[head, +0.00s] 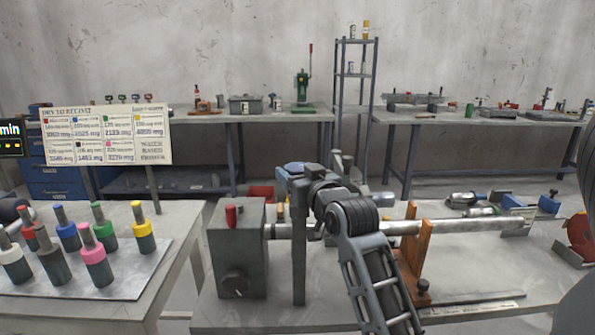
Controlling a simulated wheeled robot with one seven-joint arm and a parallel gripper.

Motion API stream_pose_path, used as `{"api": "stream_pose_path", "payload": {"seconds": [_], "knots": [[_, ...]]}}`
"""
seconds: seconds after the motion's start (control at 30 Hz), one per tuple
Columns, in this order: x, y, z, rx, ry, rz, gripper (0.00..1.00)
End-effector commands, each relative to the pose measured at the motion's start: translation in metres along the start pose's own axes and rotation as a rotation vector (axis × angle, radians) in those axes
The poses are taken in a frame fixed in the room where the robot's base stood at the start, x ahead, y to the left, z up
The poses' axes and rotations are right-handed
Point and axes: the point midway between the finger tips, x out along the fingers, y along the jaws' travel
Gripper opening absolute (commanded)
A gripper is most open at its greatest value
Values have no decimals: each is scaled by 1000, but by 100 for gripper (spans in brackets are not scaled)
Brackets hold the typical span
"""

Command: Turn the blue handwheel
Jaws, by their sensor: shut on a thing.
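A small blue part, likely the blue handwheel (290,168), shows behind my wrist, mostly hidden. My arm rises from the bottom and bends left over the tube. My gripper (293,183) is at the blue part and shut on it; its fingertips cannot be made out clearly.
Coloured bottles (94,258) stand on a tray on the left table, beside a sign (105,135). Blue and metal parts (465,199) lie on the bench at right. A shelf rack (356,110) and back benches with tools stand along the wall.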

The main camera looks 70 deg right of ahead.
Motion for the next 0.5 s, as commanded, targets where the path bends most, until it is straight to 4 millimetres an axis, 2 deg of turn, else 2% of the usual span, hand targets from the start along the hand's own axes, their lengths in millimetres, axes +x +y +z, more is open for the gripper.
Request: {"api": "stream_pose_path", "payload": {"seconds": [0.47, 0.5], "knots": [[0, 1, 2, -4, -2, 30, 35], [0, 1, 2, -4, -2, 30, 68]]}}
